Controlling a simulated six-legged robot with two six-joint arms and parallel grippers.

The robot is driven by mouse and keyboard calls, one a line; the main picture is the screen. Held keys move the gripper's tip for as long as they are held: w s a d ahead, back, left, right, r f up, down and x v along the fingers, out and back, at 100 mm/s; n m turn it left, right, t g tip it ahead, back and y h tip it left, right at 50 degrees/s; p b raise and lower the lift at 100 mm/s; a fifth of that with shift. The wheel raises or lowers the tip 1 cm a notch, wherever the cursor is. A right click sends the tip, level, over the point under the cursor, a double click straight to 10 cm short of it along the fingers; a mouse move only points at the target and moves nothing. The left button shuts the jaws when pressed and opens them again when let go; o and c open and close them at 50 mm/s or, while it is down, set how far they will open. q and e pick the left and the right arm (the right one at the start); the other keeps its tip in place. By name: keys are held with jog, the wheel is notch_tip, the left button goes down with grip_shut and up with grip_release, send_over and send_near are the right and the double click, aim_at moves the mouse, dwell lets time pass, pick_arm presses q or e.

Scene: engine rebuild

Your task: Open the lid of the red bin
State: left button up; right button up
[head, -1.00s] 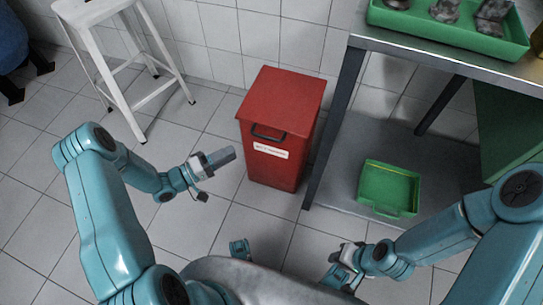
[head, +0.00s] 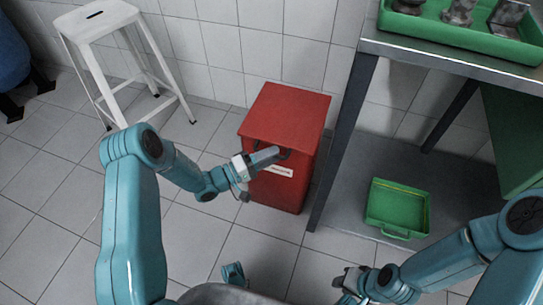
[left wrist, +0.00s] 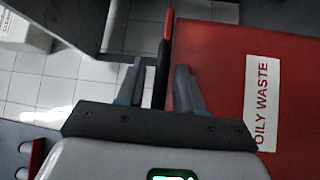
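The red bin (head: 290,188) stands on the floor, and its lid (head: 287,112) is closed. My left gripper (head: 271,156) is at the bin's front, at the dark handle (head: 286,154), which it partly hides. In the left wrist view, the gripper's two fingers (left wrist: 159,75) are apart, with the dark handle (left wrist: 161,85) showing between them; contact cannot be told. The bin's red front (left wrist: 212,55) fills the right side there, with a white "OILY WASTE" label (left wrist: 262,100). My right gripper (head: 347,280) is low at the bottom of the head view, away from the bin; its fingers are unclear.
A metal table (head: 455,47) stands right of the bin, its leg close by. A green tray with metal parts (head: 465,33) is on top; an empty green tray (head: 397,208) is on its lower shelf. A white stool (head: 97,20) stands at the left. Floor left of the bin is clear.

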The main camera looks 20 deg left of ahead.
pick_arm(q)
jog(key=shift+w+d, duration=0.3)
pick_arm(e)
jog(key=shift+d+f, duration=0.1)
